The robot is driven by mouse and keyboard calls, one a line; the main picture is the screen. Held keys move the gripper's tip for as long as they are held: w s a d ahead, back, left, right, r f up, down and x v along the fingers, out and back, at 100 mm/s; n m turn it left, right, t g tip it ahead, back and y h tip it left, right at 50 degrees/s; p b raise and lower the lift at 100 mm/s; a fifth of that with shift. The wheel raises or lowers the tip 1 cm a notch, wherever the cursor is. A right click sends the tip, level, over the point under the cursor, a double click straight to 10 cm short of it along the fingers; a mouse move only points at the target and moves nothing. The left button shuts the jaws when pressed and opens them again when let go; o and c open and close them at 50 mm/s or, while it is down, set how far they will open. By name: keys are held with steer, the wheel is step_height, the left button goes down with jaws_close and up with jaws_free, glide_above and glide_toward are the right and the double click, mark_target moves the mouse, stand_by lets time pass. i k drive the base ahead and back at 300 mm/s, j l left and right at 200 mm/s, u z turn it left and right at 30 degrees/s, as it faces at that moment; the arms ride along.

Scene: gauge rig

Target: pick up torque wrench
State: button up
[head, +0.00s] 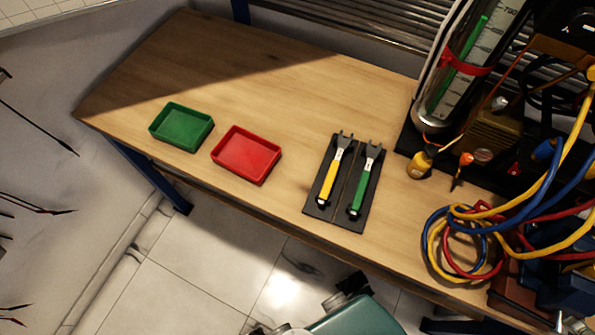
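Two wrenches lie side by side on a black holder (314,211) on the wooden table. One has a yellow handle (328,180) and the other a green handle (362,192). Both have grey open-jaw heads pointing to the back of the table and handles towards the front edge. I cannot tell from their look which one is the torque wrench. My gripper cannot be made out; only parts of my own body show at the bottom edge, below the table.
A green tray (181,127) and a red tray (246,154) sit empty to the left. The table (220,70) is clear behind the trays.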

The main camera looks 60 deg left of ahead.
mark_target(343, 143)
steer(key=u, duration=2.2)
steer(key=z, duration=2.2)
steer(key=u, duration=2)
steer(key=j+u, duration=0.1)
steer(key=i+j, duration=0.05)
steer(key=j, duration=0.05)
